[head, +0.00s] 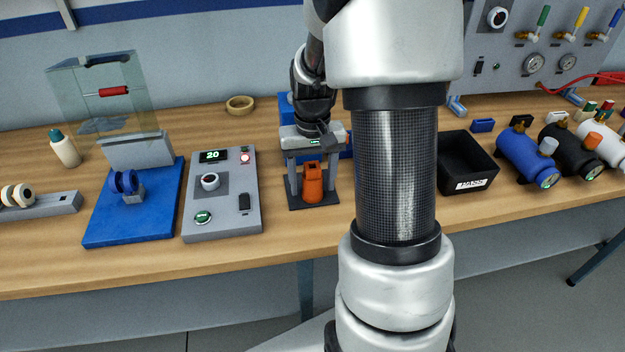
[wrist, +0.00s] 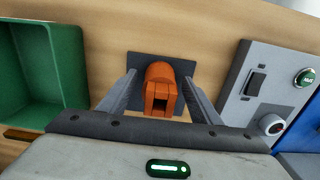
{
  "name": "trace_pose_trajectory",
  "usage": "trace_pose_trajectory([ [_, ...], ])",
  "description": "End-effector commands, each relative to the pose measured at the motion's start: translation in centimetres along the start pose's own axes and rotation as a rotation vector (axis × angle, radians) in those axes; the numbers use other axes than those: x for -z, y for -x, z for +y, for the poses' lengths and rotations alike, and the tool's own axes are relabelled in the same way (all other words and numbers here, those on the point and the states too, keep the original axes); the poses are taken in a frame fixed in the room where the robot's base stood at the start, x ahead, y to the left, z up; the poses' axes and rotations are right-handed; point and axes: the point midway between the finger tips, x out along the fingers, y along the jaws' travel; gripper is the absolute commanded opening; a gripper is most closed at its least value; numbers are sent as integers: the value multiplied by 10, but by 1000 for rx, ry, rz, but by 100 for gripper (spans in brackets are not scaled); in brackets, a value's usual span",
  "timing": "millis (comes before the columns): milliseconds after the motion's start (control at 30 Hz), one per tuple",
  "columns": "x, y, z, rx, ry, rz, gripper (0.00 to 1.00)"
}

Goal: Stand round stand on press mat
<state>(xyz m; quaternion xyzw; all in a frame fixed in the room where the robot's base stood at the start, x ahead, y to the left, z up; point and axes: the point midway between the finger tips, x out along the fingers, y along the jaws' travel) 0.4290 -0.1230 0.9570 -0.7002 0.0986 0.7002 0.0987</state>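An orange block with a rounded body and a slotted front, which seems to be the round stand (head: 313,184), stands upright on the dark square press mat (head: 298,205). In the wrist view the orange stand (wrist: 160,88) is near the middle of the mat (wrist: 183,66). My gripper (head: 313,196) points down over it, with one finger on each side. In the wrist view, gaps show between the stand and both fingers of my gripper (wrist: 161,80), so it is open around the stand. The stand's lower part is partly hidden in the wrist view.
A grey control box (head: 222,220) with a display reading 20 is left of the mat. A blue-based fixture (head: 130,222) stands further left. A black bin (head: 470,170) is to the right. A green bin (wrist: 45,65) shows in the wrist view. My arm hides part of the table.

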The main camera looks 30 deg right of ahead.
Motion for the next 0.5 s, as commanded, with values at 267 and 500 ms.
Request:
trace_pose_trajectory([
  [267,1,10,0,0,0,2,58],
  [500,1,59,0,0,0,5,58],
])
